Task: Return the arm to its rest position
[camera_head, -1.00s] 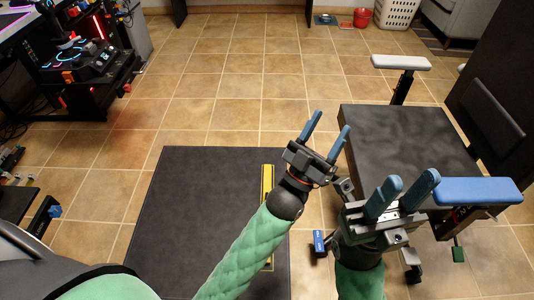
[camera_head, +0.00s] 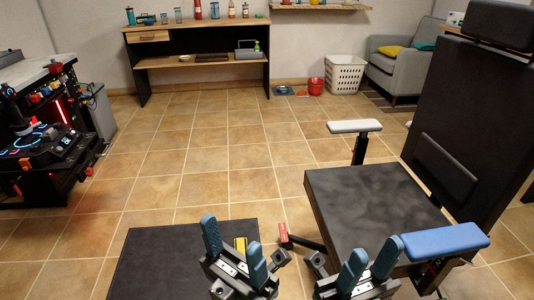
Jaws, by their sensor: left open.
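My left gripper (camera_head: 234,244) is at the bottom middle of the head view, its two blue fingers pointing up and apart with nothing between them. It is over the right part of the dark floor mat (camera_head: 165,255). My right gripper (camera_head: 370,263) is at the bottom right, in front of the chair seat. Its blue fingers are also spread, with nothing seen between them. Most of both arms is below the frame.
A black chair (camera_head: 370,195) with a white armrest (camera_head: 355,126) and a blue armrest (camera_head: 445,241) stands close at right. A flight control rig (camera_head: 50,140) is at left. A desk (camera_head: 196,60), white basket (camera_head: 345,75) and grey armchair (camera_head: 408,65) stand far back. The middle floor is clear.

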